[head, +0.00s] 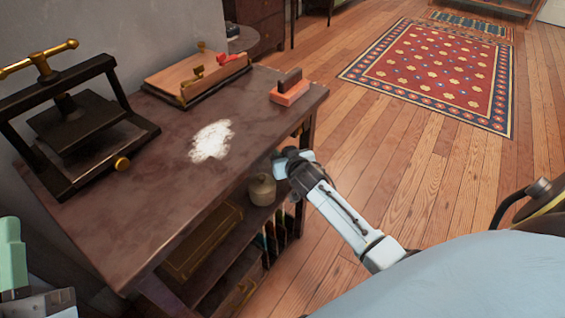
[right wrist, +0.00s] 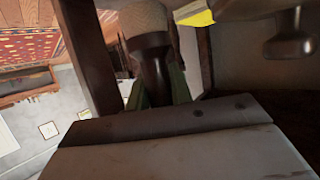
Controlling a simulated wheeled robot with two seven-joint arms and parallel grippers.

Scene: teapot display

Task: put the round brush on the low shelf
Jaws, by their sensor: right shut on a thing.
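The round brush (right wrist: 150,22) shows in the right wrist view, which looks upside down, with pale tan bristles and a dark handle (right wrist: 150,62). My right gripper (right wrist: 153,92) is shut on the handle, with the bristles pointing away from the palm. Shelving (head: 228,262) lies below the desktop. Whether the bristles touch a shelf is unclear. Part of my left gripper (head: 12,252) shows at the lower left edge; its jaws are not clear.
A dark desk leg (right wrist: 88,55) is close to the brush. The desktop (head: 120,225) holds a press (head: 75,125), a wooden box (head: 195,78) and white powder (head: 211,141).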

